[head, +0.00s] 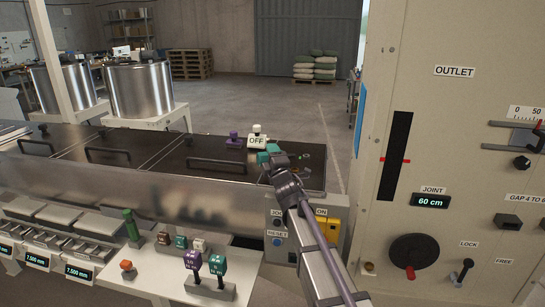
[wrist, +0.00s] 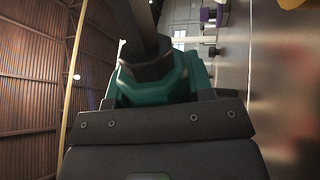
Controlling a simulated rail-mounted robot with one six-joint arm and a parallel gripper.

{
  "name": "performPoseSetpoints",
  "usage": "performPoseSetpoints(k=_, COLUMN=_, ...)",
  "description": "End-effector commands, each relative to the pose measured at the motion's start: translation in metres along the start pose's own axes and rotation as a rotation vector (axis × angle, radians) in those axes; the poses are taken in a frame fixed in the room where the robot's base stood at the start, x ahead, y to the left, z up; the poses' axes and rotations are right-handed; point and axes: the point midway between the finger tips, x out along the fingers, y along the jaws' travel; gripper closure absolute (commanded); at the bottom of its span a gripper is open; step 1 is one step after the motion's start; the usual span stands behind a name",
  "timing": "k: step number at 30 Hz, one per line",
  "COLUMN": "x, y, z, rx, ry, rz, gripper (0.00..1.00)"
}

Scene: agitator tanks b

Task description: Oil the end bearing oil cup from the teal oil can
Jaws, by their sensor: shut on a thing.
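My gripper (head: 270,160) is above the right end of the dark-topped trough in the head view. It is shut on the teal oil can (head: 268,153). In the wrist view the teal oil can (wrist: 155,82) sits between the jaws, with a dark part rising from it toward the top of the picture. The can's spout tip cannot be made out. Small parts show just right of the gripper in the head view, but I cannot tell whether one is the end bearing oil cup. My gripper and arm hide part of that end.
A white block marked OFF (head: 257,137) and a purple-topped part (head: 235,139) stand just behind my gripper. The tall panel marked OUTLET (head: 454,71) rises on the right. A control box (head: 275,222) is below. Several coloured-handled tools stand on the white bench (head: 160,284) at front.

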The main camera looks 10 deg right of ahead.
Motion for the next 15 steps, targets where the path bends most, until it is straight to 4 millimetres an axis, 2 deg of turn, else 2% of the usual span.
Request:
performPoseSetpoints(k=10, x=0.000, y=0.001, z=0.001, rx=0.000, ry=0.000, rz=0.001, gripper=0.85)
performPoseSetpoints(k=15, x=0.003, y=0.011, z=0.001, rx=0.087, ry=-0.024, rz=0.000, gripper=0.85)
